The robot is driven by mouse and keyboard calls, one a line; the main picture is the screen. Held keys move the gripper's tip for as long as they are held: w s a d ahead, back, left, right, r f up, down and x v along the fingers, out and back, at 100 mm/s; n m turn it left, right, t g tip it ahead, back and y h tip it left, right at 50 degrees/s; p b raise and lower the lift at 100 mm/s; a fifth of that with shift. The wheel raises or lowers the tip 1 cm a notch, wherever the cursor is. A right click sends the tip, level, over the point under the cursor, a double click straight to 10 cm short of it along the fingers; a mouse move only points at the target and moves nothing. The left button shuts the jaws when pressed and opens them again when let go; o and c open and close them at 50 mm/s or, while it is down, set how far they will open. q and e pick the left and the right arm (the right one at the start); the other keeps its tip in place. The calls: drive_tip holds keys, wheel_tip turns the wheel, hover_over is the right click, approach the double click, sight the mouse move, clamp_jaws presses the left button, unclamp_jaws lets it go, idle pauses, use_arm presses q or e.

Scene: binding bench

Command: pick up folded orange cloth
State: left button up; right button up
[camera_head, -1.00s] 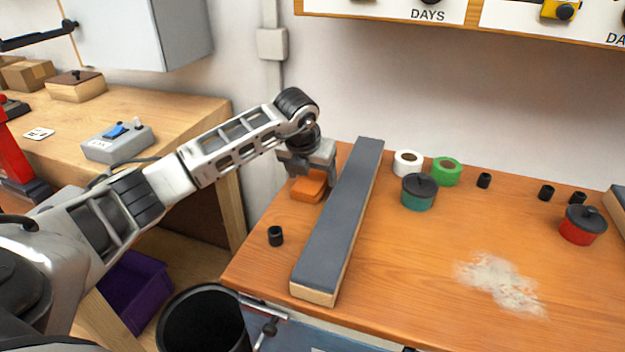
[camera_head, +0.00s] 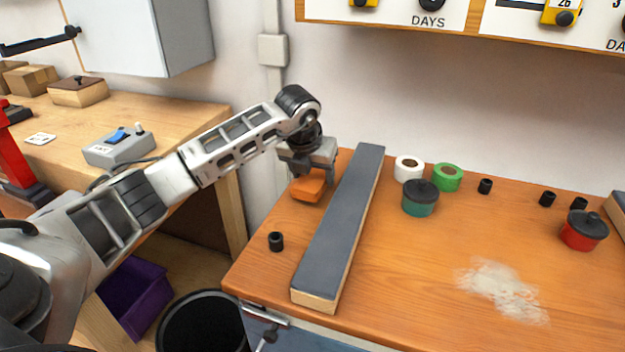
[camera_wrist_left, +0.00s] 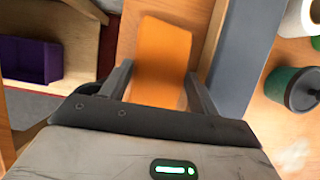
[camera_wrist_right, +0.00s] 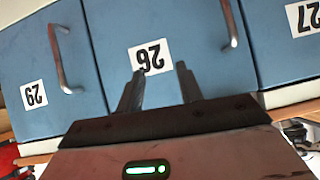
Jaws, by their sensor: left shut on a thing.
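The folded orange cloth (camera_head: 308,188) is at the back left of the orange-brown bench, left of the long grey-topped board. My left gripper (camera_head: 311,178) is shut on the cloth from above. In the left wrist view the cloth (camera_wrist_left: 163,62) lies between the two fingers of the left gripper (camera_wrist_left: 158,92). Whether the cloth touches the bench is hard to tell. My right gripper (camera_wrist_right: 158,88) shows only in the right wrist view, its fingers apart and empty, facing blue numbered drawers.
The long grey-topped board (camera_head: 342,225) lies close on the cloth's right. A small black cylinder (camera_head: 276,241) stands in front. White tape (camera_head: 408,168), green tape (camera_head: 447,177), a teal pot (camera_head: 420,198) and a red pot (camera_head: 584,230) stand to the right. Pale powder (camera_head: 503,290) marks the bench.

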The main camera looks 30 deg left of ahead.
use_arm(q)
drive_tip(key=s+d+r, duration=0.1)
drive_tip(key=r, duration=0.1)
drive_tip(key=s+r, duration=0.2)
drive_tip(key=s+d+r, duration=0.1)
drive_tip(key=r, duration=0.2)
drive_tip(key=shift+s+d+r+b, duration=0.1)
drive_tip(key=shift+s+d+b, duration=0.05)
drive_tip(key=shift+d+b, duration=0.2)
drive_tip(key=s+d+r+b, duration=0.1)
drive_tip(key=s+d+r, duration=0.3)
drive_tip(key=s, duration=0.3)
drive_tip(key=shift+s+d, duration=0.25)
drive_tip(key=shift+s, duration=0.15)
drive_tip(key=shift+o, duration=0.4)
drive_tip(key=shift+f, duration=0.1)
